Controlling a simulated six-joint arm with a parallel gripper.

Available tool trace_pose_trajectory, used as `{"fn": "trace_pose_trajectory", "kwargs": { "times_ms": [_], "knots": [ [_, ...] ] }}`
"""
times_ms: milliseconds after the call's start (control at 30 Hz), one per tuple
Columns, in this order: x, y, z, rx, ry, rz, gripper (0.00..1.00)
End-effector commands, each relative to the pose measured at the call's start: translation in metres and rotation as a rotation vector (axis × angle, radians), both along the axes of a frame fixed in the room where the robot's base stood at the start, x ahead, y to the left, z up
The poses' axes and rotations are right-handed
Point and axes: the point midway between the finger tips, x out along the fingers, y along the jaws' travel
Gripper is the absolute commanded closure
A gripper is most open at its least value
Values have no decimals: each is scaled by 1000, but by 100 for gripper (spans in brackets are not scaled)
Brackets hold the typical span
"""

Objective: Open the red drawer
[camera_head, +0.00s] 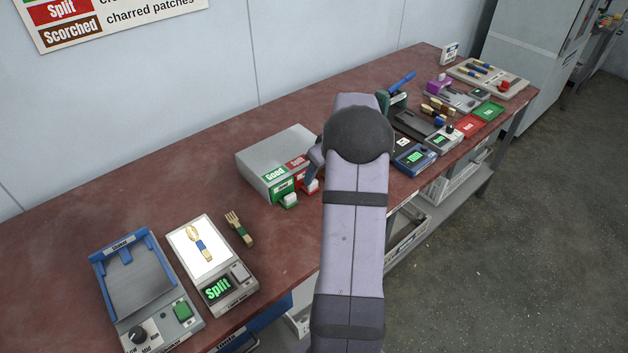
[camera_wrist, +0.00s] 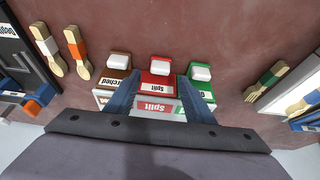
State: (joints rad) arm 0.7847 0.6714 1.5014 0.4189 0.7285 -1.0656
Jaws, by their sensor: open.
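A grey box (camera_head: 268,160) with small drawers stands mid-table in the head view. Its green "Good" drawer (camera_head: 284,192) and red "Split" drawer (camera_head: 310,187) face the front edge; my arm partly covers the red one. In the wrist view, the red drawer (camera_wrist: 157,88) lies between the brown "Scorched" drawer (camera_wrist: 116,83) and the green drawer (camera_wrist: 199,88). Each has a pale handle block. My gripper (camera_wrist: 163,82) is open, its blue fingers on either side of the red drawer. Whether they touch it I cannot tell. My gripper is mostly hidden in the head view.
A lit inspection pad (camera_head: 204,246) reading "Split" holds a wooden spoon, with a fork (camera_head: 239,228) beside it. A blue-framed tray (camera_head: 130,280) stands further left. Devices and utensils crowd the table to the right. Bare tabletop lies left of the box.

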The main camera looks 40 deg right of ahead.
Motion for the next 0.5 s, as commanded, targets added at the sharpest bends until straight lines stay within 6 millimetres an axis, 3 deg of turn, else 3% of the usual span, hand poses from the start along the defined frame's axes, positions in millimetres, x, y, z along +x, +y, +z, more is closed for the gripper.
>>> {"fn": "trace_pose_trajectory", "kwargs": {
  "times_ms": [300,500],
  "knots": [
    [15,1,-36,1,2,0,52],
    [20,0,-49,-1,1,1,52]
  ]
}}
